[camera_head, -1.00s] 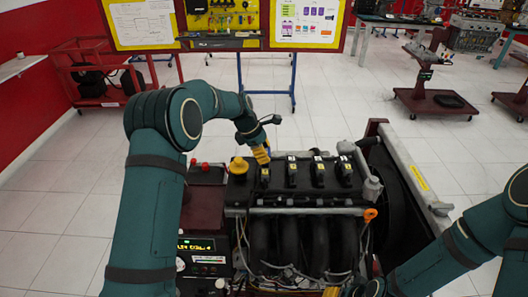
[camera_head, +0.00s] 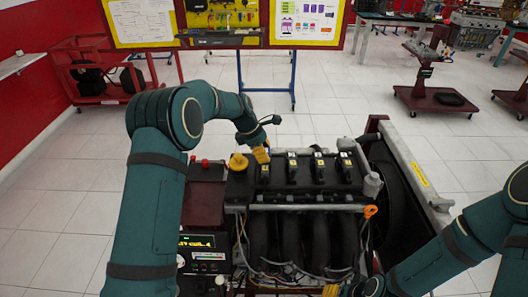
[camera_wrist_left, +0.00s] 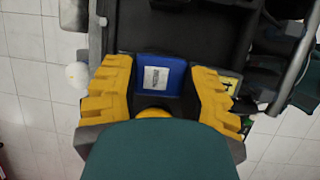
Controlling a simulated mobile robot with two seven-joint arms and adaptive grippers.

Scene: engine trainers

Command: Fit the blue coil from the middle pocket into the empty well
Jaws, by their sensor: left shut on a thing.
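My left gripper (camera_head: 261,154) is over the back left part of the engine (camera_head: 300,215), beside the yellow cap (camera_head: 238,163). The coil is hidden in the head view. Several black coils (camera_head: 318,170) stand in a row on the engine top, right of the gripper. I cannot make out the empty well or how far the held coil is from the engine. My right gripper (camera_head: 331,291) shows only partly at the bottom edge.
A control box with a lit display (camera_head: 197,242) stands left of the engine. Red knobs (camera_head: 205,163) are behind it. A grey radiator frame (camera_head: 420,185) and a pipe end (camera_head: 372,186) stand to the right.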

